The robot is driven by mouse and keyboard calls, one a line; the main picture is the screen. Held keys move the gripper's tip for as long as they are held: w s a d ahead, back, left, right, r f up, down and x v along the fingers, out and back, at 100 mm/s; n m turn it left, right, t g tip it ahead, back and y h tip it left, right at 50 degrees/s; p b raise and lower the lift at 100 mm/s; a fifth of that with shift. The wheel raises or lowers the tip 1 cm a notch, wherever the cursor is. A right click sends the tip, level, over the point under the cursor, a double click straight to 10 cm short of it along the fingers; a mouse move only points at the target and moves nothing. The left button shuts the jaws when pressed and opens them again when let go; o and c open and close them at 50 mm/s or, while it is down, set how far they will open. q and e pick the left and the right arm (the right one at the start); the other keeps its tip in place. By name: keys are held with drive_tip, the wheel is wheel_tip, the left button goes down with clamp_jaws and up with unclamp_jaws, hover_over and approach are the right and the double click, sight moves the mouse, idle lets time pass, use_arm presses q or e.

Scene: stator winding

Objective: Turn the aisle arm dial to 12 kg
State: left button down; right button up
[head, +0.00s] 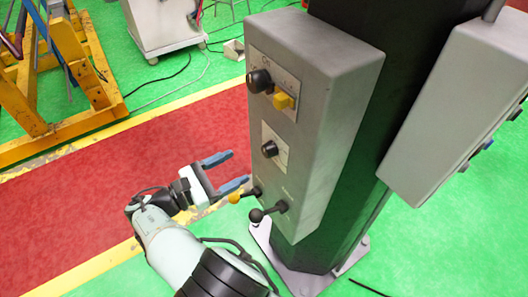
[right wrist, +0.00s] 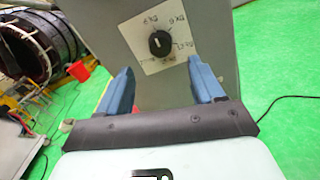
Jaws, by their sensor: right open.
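The dial is a round black knob (head: 270,149) on a white plate, midway up the front of a grey control box (head: 325,140). In the right wrist view the dial (right wrist: 160,45) faces me, with handwritten-looking kg labels around it, too small to read surely. A pale mark on the knob points roughly upward there. My right gripper (head: 236,169) is open, its two blue fingers pointing at the box front, a little left of and below the dial. In the right wrist view its fingers (right wrist: 160,78) are apart and empty, with the dial above and between them. My left gripper is not in view.
The box also has an upper black knob (head: 260,81), a yellow knob (head: 284,100), a yellow-tipped lever (head: 235,198) and a black ball lever (head: 256,215). A second grey box (head: 455,100) is on the dark column's right. Open space lies left of the box.

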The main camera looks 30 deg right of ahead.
sight(265, 152)
drive_tip(key=d, duration=0.9)
drive_tip(key=shift+w+d+b, duration=0.15)
drive_tip(key=shift+w+b, duration=0.15)
drive_tip(key=shift+w, duration=0.1)
drive_tip(key=c, duration=1.1)
